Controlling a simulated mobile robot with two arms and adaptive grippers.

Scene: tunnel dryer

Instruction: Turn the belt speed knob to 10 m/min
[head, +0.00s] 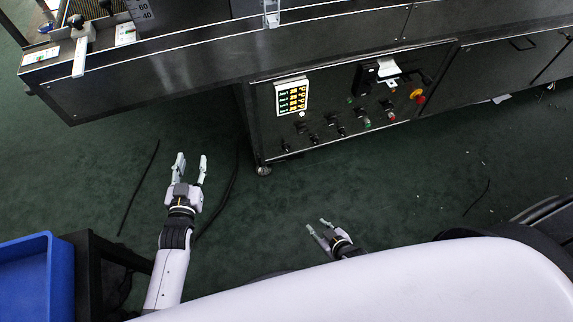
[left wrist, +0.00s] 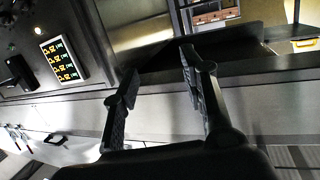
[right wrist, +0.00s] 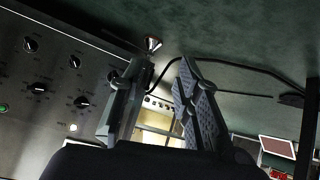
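The dark control panel (head: 345,100) on the dryer's front carries several black knobs, such as this one (head: 314,138), and small buttons. Knobs also show at the left of the right wrist view, one upper (right wrist: 30,45) and one lower (right wrist: 38,88). The labels are too small to read, so I cannot tell which is the belt speed knob or its setting. My left gripper (head: 191,157) is open and empty, left of the panel above the floor. My right gripper (head: 317,224) is open and empty, below the panel and apart from it.
A lit display (head: 292,97) with yellow readouts sits at the panel's upper left. A red and yellow emergency stop (head: 418,97) is at its right. A blue bin (head: 38,280) stands at lower left. Dark cables lie on the green floor (head: 385,190); the floor before the panel is mostly clear.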

